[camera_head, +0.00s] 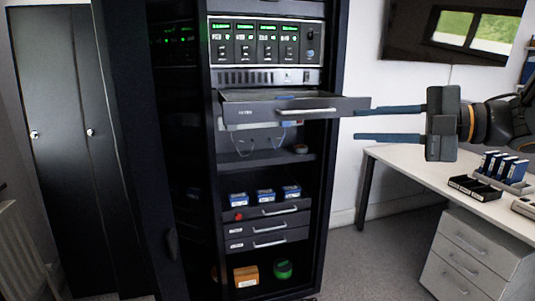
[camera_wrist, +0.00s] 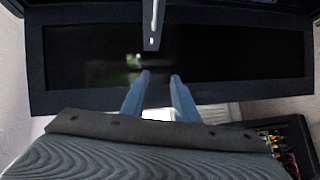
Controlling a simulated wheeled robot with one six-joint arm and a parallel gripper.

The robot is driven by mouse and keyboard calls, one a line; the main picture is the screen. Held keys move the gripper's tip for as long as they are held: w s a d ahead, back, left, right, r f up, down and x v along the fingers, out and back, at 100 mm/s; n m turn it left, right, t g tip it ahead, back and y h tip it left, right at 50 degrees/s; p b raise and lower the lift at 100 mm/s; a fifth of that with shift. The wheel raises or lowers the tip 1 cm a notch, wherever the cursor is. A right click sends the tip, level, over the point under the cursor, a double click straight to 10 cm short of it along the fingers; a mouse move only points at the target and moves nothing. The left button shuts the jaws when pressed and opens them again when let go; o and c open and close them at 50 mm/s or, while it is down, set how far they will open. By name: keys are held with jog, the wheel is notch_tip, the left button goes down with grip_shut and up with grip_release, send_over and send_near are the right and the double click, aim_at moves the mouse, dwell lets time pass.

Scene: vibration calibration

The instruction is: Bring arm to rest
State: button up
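My gripper (camera_head: 356,124) extends in from the right in the head view. Its two blue-grey fingers point left and are parted, with nothing between them. The fingertips are just right of the pulled-out dark drawer (camera_head: 350,104) of the rack and do not appear to touch it. In the wrist view my gripper (camera_wrist: 159,77) also shows two separate fingers, with a dark panel and a light metal bar (camera_wrist: 153,25) beyond them.
The black rack (camera_head: 334,60) holds a unit with green displays (camera_head: 266,43). Lower drawers (camera_head: 267,227) carry blue boxes. A white desk (camera_head: 400,160) with blue binders (camera_head: 503,166) stands at right, above a grey drawer cabinet (camera_head: 465,255). A wall screen (camera_head: 410,30) hangs behind my arm.

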jog(key=w+d+f+m+t+h, duration=0.6)
jog(key=w+f+m+h, duration=0.6)
jog(key=m, duration=0.4)
jog(key=s+f+m+g+h, duration=0.3)
jog(key=s+f+m+g, duration=0.3)
jog(key=f, duration=0.6)
jog(key=s+a+f+m+g, duration=0.3)
jog(key=s+f, duration=0.1)
jog(key=s, duration=0.5)
jog(key=s+a+f+m+g, duration=0.3)
jog(key=s+f+g, duration=0.1)
jog(key=s, duration=0.5)
jog(key=shift+s+a+f+m+y, duration=0.3)
jog(key=shift+a+m, duration=0.1)
